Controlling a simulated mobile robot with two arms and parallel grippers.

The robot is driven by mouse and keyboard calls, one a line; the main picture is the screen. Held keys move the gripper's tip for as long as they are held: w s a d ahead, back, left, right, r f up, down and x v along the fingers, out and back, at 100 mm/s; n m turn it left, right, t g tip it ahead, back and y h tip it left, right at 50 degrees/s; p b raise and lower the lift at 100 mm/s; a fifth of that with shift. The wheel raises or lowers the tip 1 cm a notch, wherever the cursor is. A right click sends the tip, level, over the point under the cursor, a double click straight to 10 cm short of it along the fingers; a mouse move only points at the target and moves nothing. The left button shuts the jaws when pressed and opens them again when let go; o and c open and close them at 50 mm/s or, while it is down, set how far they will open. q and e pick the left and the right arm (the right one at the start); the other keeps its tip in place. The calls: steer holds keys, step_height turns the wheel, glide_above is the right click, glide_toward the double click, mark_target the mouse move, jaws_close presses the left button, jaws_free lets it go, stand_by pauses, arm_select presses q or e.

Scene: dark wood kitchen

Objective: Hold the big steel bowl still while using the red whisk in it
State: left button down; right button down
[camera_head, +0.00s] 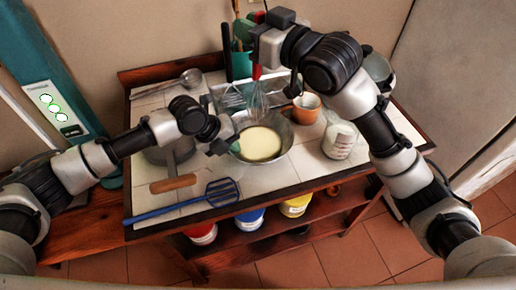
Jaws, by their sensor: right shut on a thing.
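The big steel bowl (285,131) stands on the white tiled tabletop, with pale yellow batter (260,144) inside. The red whisk (258,103) is upright over the back part of the bowl, wires down. I cannot tell whether its wires touch the batter. My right gripper (258,62) is shut on the whisk's red handle, above the bowl. My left gripper (232,147) is at the bowl's left rim. Its fingers are small and partly hidden, so I cannot tell whether they grip the rim.
An orange-and-white cup (306,108) and a pale jar (339,141) stand right of the bowl. A wooden-handled pan (174,183) and a blue slotted turner (190,202) lie left and in front. A utensil holder (241,62) stands behind. Colored tubs sit on the lower shelf.

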steer(key=shift+r, duration=0.1)
step_height(320, 180, up, 4)
steer(key=shift+f, duration=0.1)
stand_by(0.3)
stand_by(0.5)
arm_select(q)
steer(key=c, duration=1.3)
jaws_free()
steer(key=shift+o, duration=0.2)
steer(key=v, duration=1.2)
steer(key=shift+d+f, duration=0.1)
